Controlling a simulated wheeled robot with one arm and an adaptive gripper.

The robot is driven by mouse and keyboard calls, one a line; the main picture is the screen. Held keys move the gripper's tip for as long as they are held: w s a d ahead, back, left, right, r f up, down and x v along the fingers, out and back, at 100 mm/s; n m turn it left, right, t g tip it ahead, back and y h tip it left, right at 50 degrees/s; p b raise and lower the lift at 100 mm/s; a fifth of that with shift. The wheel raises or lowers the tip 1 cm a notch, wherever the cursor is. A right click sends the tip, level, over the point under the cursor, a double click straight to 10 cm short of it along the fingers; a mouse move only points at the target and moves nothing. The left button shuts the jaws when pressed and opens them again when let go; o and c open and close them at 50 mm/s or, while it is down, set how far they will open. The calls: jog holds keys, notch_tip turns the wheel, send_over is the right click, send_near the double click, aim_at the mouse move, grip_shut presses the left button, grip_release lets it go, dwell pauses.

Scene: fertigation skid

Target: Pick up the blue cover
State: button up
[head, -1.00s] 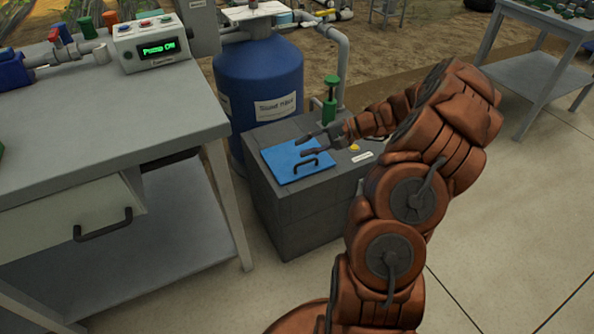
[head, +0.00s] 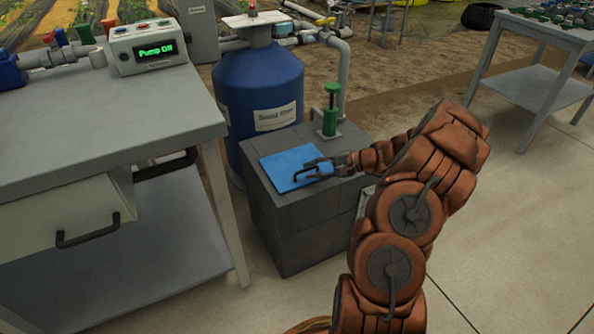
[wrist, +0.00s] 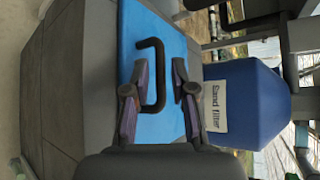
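The blue cover (head: 280,172) lies flat on top of a dark grey block-built box, left of my gripper (head: 314,169). It has a black bar handle (head: 299,170). In the wrist view the blue cover (wrist: 176,118) lies beyond my fingers. The handle's long bar (wrist: 161,75) shows between the two fingers of my gripper (wrist: 160,68), with a gap on its right side. My gripper is open and low over the handle. I cannot tell whether a finger touches it.
The grey box (head: 290,235) carries a green-handled valve (head: 330,110) behind the cover. A blue sand filter tank (head: 258,95) stands behind it. A grey bench (head: 105,130) with a drawer and a pump panel (head: 148,46) is at left. Floor at right is clear.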

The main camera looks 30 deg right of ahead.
jog(key=shift+w+a+f, duration=0.25)
jog(key=shift+w+a, duration=0.2)
jog(key=shift+a, duration=0.05)
grip_shut()
